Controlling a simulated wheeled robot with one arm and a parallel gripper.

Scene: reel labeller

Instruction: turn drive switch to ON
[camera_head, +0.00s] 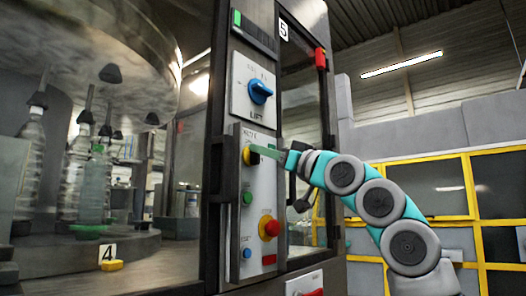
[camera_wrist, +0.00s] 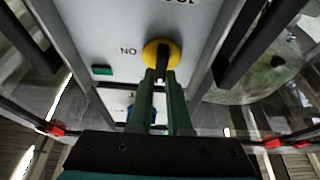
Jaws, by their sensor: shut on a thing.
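The drive switch (camera_head: 250,156) is a yellow round switch with a black handle, on the upper part of the narrow light panel. It also shows in the wrist view (camera_wrist: 174,48), with an upside-down ON label (camera_wrist: 128,50) to its left. Its black handle leans slightly right of straight up there. My gripper (camera_head: 258,151) reaches in from the right, and its green fingers meet the switch. In the wrist view my gripper (camera_wrist: 161,75) is shut on the black handle, and the fingertips partly hide it.
Above is a blue LIFT knob (camera_head: 260,92). Below are a green button (camera_head: 248,198), a red knob on yellow (camera_head: 269,227) and a blue button (camera_head: 247,253). A dark handle (camera_head: 298,190) stands on the door close to my wrist.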

